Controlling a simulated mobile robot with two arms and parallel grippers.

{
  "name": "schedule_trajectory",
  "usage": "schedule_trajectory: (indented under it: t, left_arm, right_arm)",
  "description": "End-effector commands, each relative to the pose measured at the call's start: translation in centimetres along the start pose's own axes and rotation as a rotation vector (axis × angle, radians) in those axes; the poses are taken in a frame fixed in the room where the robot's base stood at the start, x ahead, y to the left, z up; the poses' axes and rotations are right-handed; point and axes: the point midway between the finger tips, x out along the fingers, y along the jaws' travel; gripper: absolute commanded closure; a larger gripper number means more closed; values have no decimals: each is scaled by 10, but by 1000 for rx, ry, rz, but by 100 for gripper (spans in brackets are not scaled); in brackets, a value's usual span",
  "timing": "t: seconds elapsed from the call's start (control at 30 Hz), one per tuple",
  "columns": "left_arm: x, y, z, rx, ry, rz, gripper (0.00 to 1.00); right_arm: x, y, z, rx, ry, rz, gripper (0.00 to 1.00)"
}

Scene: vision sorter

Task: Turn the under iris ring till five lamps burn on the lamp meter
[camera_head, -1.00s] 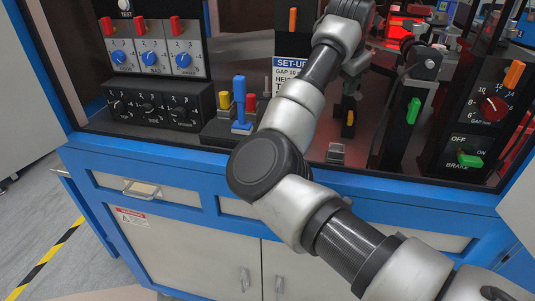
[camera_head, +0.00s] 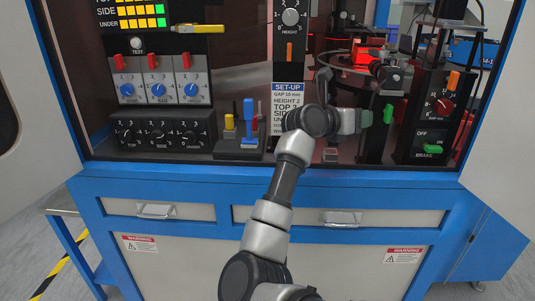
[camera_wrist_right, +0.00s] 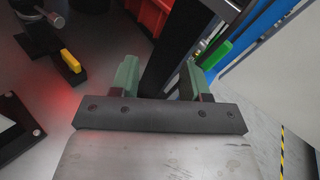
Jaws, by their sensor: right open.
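The lamp meter (camera_head: 140,16) is at the top left of the head view. Its SIDE and UNDER rows show several yellow lamps and a green one at the right end; its top is cut off. I cannot tell for certain which part is the under iris ring. A yellow tab (camera_wrist_right: 70,61) on a black part lies left of my fingers in the wrist view. My right gripper (camera_head: 366,118) is open, with green pads (camera_wrist_right: 160,78) either side of a black post (camera_wrist_right: 172,45) in that view. My left gripper is out of view.
TOP, SIDE and UNDER dials (camera_head: 158,135) sit at the lower left. A blue-and-yellow peg stand (camera_head: 238,140) is left of my right arm. The GAP knob (camera_head: 441,106) and BRAKE switch (camera_head: 432,149) are at the right. The blue cabinet frame (camera_head: 90,185) edges the opening.

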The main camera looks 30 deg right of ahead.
Motion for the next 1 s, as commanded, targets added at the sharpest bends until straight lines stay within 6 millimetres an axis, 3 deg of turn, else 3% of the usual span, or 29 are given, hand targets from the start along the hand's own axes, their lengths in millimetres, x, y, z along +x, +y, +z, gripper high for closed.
schedule_trajectory:
  t: [0.2,0.47,0.67,1.0]
  left_arm:
    - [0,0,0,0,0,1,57]
    - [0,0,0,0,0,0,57]
    - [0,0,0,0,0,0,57]
    - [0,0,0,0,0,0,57]
  right_arm:
    - [-10,-19,17,-238,-385,-113,54]
    - [-54,-12,25,-552,-811,-171,54]
    - [-90,4,16,-758,-1058,-172,54]
    - [-140,30,-21,-1052,-1377,-136,54]
